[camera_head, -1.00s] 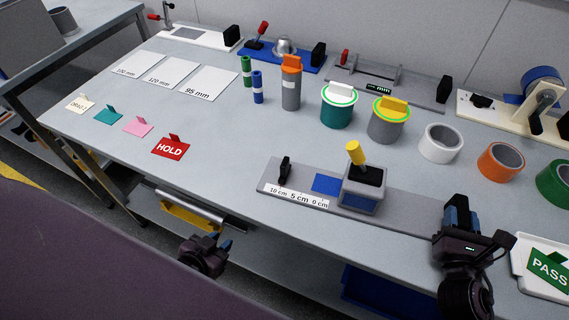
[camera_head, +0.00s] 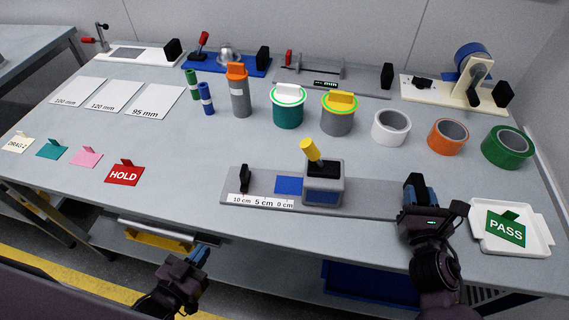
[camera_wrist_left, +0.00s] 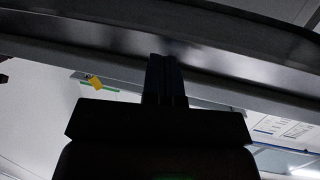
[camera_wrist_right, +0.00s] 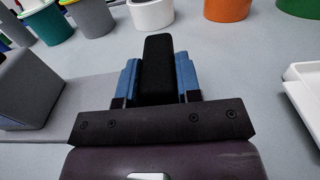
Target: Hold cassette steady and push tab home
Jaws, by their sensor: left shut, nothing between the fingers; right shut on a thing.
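A grey rail base (camera_head: 370,193) with a 10 cm, 5 cm, 0 cm scale lies near the table's front edge. On it stand a grey block (camera_head: 323,190) with a tilted yellow-topped lever (camera_head: 312,150), a blue patch (camera_head: 288,185) and a small black post (camera_head: 244,178). I cannot tell which part is the cassette or the tab. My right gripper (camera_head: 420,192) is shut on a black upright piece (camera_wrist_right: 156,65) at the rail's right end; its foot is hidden. My left gripper (camera_head: 202,254) is shut and empty, low in front of the table edge.
A white tray (camera_head: 543,236) with a green PASS card stands right of my right gripper. A red HOLD card (camera_head: 124,174) lies at left. Cups, tape rolls and other fixtures line the back. The table between HOLD card and rail is clear.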

